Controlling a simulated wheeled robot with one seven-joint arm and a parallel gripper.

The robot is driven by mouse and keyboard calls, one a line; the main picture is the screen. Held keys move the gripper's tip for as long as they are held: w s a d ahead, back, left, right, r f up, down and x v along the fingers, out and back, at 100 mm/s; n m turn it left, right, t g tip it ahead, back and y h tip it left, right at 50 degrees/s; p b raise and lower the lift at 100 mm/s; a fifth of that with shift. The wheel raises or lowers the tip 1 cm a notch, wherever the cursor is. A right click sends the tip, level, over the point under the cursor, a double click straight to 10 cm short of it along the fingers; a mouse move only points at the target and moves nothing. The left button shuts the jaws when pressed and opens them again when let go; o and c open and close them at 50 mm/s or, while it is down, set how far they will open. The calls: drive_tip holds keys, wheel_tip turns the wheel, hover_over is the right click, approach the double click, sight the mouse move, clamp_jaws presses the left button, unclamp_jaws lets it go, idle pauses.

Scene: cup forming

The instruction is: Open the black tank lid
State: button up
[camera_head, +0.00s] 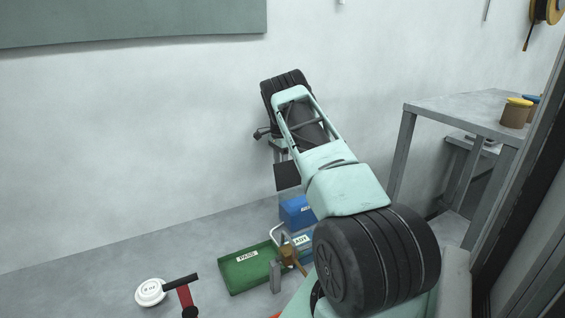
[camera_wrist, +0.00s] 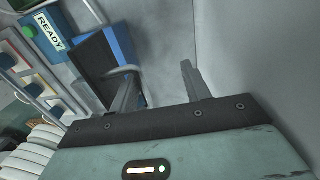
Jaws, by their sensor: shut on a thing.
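The black tank lid (camera_head: 287,175) shows in the head view as a dark flat panel just below the end of my arm. In the wrist view a dark panel that looks like the same lid (camera_wrist: 97,68) lies left of the fingers, tilted, with a grey curved bar at its right edge near the left finger. My gripper (camera_wrist: 160,80) is shut on the lid; the exact contact is not clear, and the fingers look apart in the wrist view. In the head view my gripper (camera_head: 279,147) is small and partly hidden by my wrist.
A grey table (camera_head: 455,108) with a brown pot (camera_head: 516,113) is at right. In the wrist view a READY label (camera_wrist: 48,38) and coloured switches are at left. The wall is close behind.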

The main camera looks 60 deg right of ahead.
drive_tip(key=shift+w+r, duration=0.2)
drive_tip(key=shift+w, duration=0.05)
wheel_tip(320, 180, up, 10)
drive_tip(key=b, duration=0.2)
drive_tip(key=shift+s+f, duration=0.2)
drive_tip(key=shift+s, duration=0.05)
idle(0.6)
